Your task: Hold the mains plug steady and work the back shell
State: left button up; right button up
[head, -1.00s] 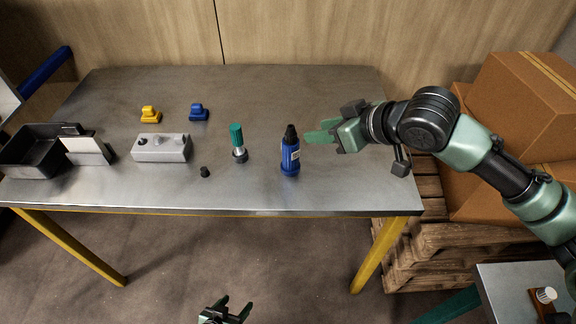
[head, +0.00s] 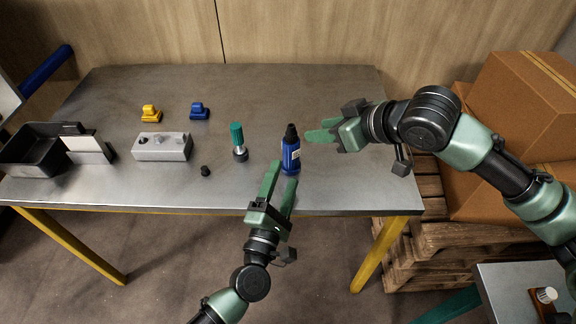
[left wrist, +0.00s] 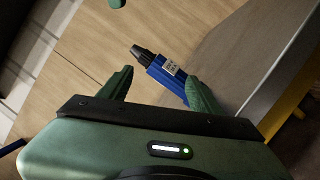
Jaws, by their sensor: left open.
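The mains plug (head: 291,156) stands upright near the front right of the table, a blue body with a white label. Its black back shell (head: 291,132) is on top. In the left wrist view the plug (left wrist: 168,73) shows between the two green fingers, with space beside the shell. My left gripper (head: 281,176) is open, in front of the plug and low, its fingers pointing toward it. My right gripper (head: 318,133) is just right of the plug at back-shell height, apart from it in the picture. Its fingers overlap, so its opening is unclear.
A green-topped connector (head: 237,140) stands left of the plug. A small black piece (head: 206,171), a grey block (head: 163,147), a yellow part (head: 151,114), a blue part (head: 199,111) and a black bin (head: 36,158) are further left. The back of the table is clear.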

aim_at(290, 157)
pick_arm(q)
jog(key=w+n, duration=0.1)
jog(key=n, duration=0.2)
jog(key=w+n+y, duration=0.1)
jog(key=w+n, duration=0.1)
jog(key=n, duration=0.2)
jog(key=w+n+g+y, duration=0.1)
jog(key=n, duration=0.3)
jog(key=shift+w+d+f, duration=0.15)
jog(key=shift+d+f, duration=0.1)
jog(key=shift+f, duration=0.1)
jog(key=n, duration=0.2)
jog(key=shift+w+d+f+n+g+y, duration=0.15)
jog(key=shift+w+d+n+g+y, duration=0.15)
jog(key=shift+w+n+g, duration=0.1)
jog(key=shift+w+n, duration=0.3)
jog(key=w, duration=0.4)
jog(key=w+d, duration=0.1)
jog(key=w, duration=0.2)
jog(key=shift+w, duration=0.1)
grip_shut()
jog(key=shift+f, duration=0.1)
